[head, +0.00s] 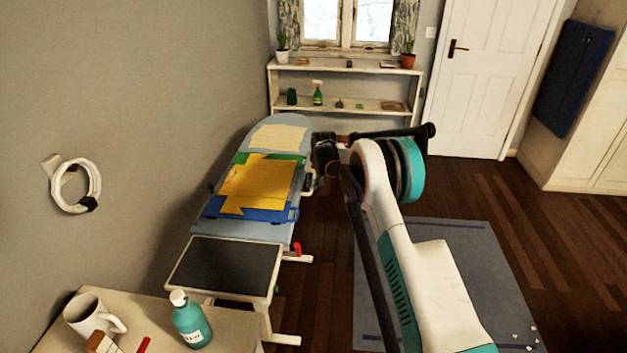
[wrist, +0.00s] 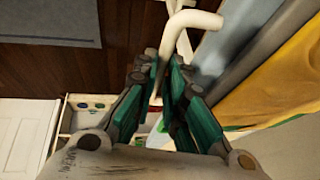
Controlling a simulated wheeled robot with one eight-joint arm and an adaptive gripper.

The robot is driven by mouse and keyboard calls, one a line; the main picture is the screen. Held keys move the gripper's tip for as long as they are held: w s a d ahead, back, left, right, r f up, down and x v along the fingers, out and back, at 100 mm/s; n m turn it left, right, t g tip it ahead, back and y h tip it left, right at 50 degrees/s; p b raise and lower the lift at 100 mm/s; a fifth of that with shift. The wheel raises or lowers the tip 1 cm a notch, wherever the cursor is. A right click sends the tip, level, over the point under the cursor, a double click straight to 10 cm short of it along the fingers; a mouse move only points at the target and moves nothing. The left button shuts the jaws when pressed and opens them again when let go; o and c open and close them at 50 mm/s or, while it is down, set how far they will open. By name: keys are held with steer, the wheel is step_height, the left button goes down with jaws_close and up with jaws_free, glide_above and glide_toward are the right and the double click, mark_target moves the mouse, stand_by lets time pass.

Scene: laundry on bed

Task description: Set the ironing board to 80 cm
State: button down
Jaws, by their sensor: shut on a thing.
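The ironing board (head: 262,229) stands along the left wall, with a blue-grey top and folded clothes on it. A white bent lever (wrist: 190,20) shows at the board's side in the wrist view. My gripper (wrist: 163,75) is shut on this white lever, with its green-padded fingers on either side of it. In the head view my arm reaches to the right side of the board, and the gripper is mostly hidden behind my arm. A red-tipped handle (head: 297,249) sits at the board's near right corner. I see no height reading.
Yellow (head: 257,184), green and blue cloths lie on the board, with a cream cloth (head: 278,137) farther back. A side table (head: 225,327) with a mug (head: 92,314) and a teal bottle (head: 190,322) is at the near left. A shelf (head: 345,67) stands behind.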

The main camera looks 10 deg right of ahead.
step_height(320, 180, down, 4)
steer(key=shift+r+b, duration=0.1)
steer(key=shift+b, duration=0.4)
steer(key=shift+s+r, duration=0.1)
steer(key=c, duration=1.6)
jaws_free()
steer(key=shift+c, duration=0.2)
steer(key=v, duration=1.2)
